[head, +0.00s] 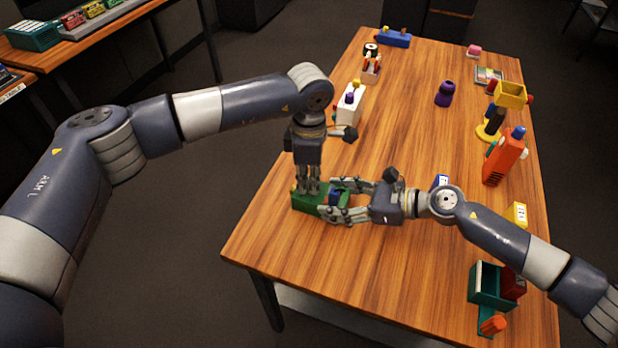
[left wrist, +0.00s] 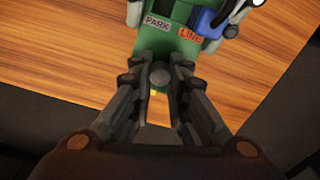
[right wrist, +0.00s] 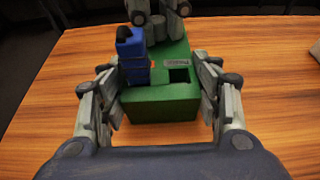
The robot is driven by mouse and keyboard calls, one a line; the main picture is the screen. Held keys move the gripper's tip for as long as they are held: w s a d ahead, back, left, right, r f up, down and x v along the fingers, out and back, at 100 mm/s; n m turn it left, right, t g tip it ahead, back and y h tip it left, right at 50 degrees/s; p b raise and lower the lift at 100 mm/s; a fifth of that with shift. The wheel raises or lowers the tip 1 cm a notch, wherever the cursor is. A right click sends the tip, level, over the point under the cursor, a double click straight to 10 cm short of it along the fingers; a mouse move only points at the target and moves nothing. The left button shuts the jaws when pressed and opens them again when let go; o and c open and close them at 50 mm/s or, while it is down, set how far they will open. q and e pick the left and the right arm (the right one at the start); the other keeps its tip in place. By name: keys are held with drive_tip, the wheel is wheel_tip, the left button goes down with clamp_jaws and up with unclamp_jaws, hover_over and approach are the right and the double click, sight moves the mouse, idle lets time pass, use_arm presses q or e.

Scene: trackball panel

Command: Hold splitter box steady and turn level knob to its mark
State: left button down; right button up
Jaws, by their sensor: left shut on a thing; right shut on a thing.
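The green splitter box (head: 305,203) sits on the near left part of the wooden table. My right gripper (head: 338,199) is shut across it from the right, one finger on each side; the right wrist view shows the box (right wrist: 160,103) between the fingers. My left gripper (head: 309,189) points down from above, shut on a grey round knob (left wrist: 160,77) at the box's far end. A blue block (right wrist: 132,55) stands on the box beside a dark square opening (right wrist: 179,75). Labels PARK and LINE show in the left wrist view. I cannot make out the knob's pointer or mark.
A white box with knobs (head: 349,105) stands behind my left gripper. A purple object (head: 445,94), an orange device (head: 503,158) and a teal holder (head: 486,284) stand towards the right. The table's front left is clear, and its left edge is close to the splitter box.

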idle(0.3)
use_arm(q)
drive_tip(key=c, duration=1.5)
unclamp_jaws()
wheel_tip(320, 180, up, 12)
drive_tip(key=shift+r, duration=0.1)
wheel_tip(320, 180, up, 11)
hover_over(309, 182)
drive_tip(key=shift+s, duration=0.1)
